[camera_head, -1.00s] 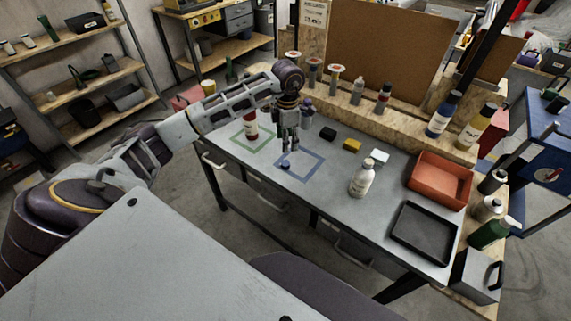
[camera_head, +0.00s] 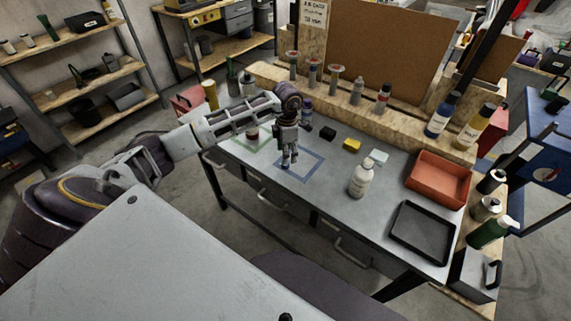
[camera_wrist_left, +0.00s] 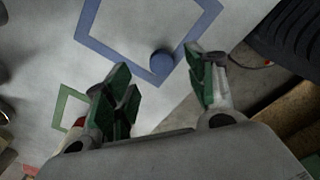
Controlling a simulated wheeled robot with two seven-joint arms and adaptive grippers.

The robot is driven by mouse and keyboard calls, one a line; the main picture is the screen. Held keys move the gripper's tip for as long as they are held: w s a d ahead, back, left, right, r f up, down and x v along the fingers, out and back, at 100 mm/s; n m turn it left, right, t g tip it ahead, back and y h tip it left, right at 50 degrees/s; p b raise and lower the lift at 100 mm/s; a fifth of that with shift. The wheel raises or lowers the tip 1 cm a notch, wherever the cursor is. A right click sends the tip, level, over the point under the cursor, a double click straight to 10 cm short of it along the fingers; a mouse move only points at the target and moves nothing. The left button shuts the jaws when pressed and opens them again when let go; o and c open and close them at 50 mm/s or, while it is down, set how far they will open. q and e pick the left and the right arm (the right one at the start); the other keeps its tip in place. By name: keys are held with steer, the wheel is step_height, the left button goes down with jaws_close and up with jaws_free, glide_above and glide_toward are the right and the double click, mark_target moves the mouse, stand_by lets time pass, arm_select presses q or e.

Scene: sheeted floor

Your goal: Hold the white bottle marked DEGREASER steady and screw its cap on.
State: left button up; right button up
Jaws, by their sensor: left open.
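The white bottle (camera_head: 361,181) stands upright on the grey bench, right of the blue square outline. Its label is too small to read here. A small round dark-blue cap (camera_wrist_left: 162,62) lies on the bench at the edge of the blue outline. My left gripper (camera_head: 290,164) points down above the bench near the cap and hides most of it in the head view. In the wrist view its fingers (camera_wrist_left: 160,88) are open and empty, and the cap shows just beyond the gap between the tips. My right gripper is not in view.
A blue square outline (camera_head: 317,172) and a green outline (camera_head: 236,148) mark the bench. Black, yellow and white blocks (camera_head: 351,146) sit behind. An orange bin (camera_head: 437,185) and a black tray (camera_head: 402,233) stand right of the bottle. Bottles line the rear ledge.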

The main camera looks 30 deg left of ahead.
arm_select(q)
steer(key=shift+s+a+f+p, duration=0.15)
steer(key=shift+f+p, duration=0.1)
steer(key=shift+f, duration=0.4)
steer(key=shift+s+f+p, duration=0.1)
steer(key=shift+f+p, duration=0.15)
steer(key=shift+f, duration=1.6)
steer(key=c, duration=0.8)
